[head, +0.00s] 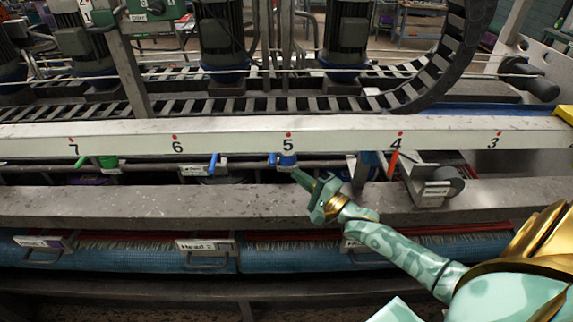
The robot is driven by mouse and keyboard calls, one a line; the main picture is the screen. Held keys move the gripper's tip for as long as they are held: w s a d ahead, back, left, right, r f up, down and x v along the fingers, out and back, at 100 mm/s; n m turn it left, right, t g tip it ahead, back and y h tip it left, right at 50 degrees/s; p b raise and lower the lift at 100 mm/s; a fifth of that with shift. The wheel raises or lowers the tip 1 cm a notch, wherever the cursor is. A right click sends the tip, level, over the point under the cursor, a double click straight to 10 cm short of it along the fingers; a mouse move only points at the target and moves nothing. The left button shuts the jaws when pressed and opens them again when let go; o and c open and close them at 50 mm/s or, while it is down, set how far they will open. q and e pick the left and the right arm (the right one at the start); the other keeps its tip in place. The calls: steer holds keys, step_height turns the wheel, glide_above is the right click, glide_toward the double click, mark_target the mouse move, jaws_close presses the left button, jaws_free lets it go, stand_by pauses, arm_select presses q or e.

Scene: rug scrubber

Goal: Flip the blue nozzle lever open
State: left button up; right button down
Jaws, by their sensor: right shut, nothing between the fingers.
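Below the white numbered beam is a row of nozzles. Under number 5 a blue lever (272,159) hangs down beside a blue nozzle body (288,160). Under number 6 another blue lever (213,163) hangs down, and a blue part (368,158) shows left of number 4. Which one the task means cannot be told for certain. My right gripper (303,179) is shut and empty, its tips just below and slightly right of the nozzle under 5. Whether it touches the nozzle cannot be told. My left gripper is out of view.
The white beam (240,138) runs across above the nozzles, and a grey beam (130,205) runs below them. A red lever (393,163) and a roller bracket (432,188) stand right of my gripper. A green lever (107,162) is far left. Blue brush rollers (130,257) lie below.

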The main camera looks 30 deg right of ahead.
steer(key=x, duration=0.5)
steer(key=shift+w, duration=0.15)
steer(key=shift+a, duration=0.1)
